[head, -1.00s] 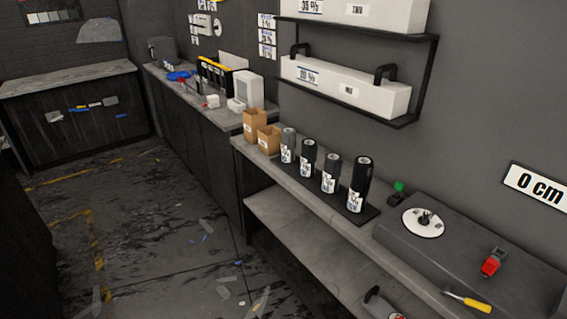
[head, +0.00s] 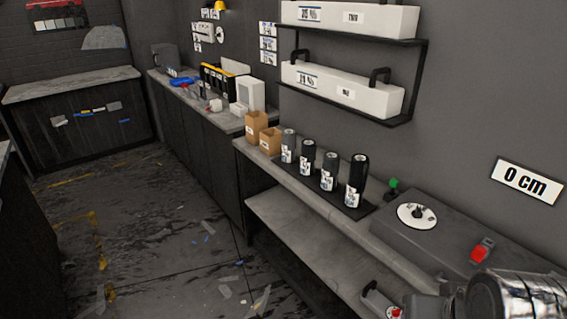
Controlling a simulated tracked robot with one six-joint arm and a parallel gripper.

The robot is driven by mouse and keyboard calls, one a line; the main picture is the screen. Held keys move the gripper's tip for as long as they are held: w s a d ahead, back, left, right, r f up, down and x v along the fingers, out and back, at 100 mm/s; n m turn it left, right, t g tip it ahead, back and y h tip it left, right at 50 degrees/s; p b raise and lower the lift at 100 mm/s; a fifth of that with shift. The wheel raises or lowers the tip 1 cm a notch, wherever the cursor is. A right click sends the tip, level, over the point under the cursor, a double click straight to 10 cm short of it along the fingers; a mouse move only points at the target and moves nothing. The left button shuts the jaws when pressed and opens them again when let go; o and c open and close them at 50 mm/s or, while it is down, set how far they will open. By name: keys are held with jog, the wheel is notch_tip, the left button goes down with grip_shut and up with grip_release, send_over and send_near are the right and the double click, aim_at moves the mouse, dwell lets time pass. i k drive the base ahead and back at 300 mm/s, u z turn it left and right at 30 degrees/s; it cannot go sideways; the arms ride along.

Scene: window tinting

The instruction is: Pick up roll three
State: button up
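Several dark rolls with white labels stand upright in a row on a black tray (head: 349,209) on the grey counter at centre right. From left to right they are a grey roll (head: 288,146), a black roll (head: 308,158), a dark grey roll (head: 329,170) and a taller black roll (head: 356,181). Their labels are too small to read, so I cannot tell by label which is roll three. A shiny metal part of my arm (head: 515,300) shows at the bottom right, well apart from the rolls. My gripper's fingers are not in view.
Two cardboard boxes (head: 270,140) stand just left of the rolls. A dark machine (head: 450,235) with a white dial and red switch is to the right. Wall shelves (head: 345,108) with long white boxes hang above. The littered floor (head: 170,230) is open at left.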

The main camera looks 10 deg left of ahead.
aim_at(309, 147)
jog(key=u, duration=1.25)
jog(key=k, duration=0.8)
jog(key=z, duration=0.55)
jog(key=i, duration=1)
jog(key=z, duration=0.05)
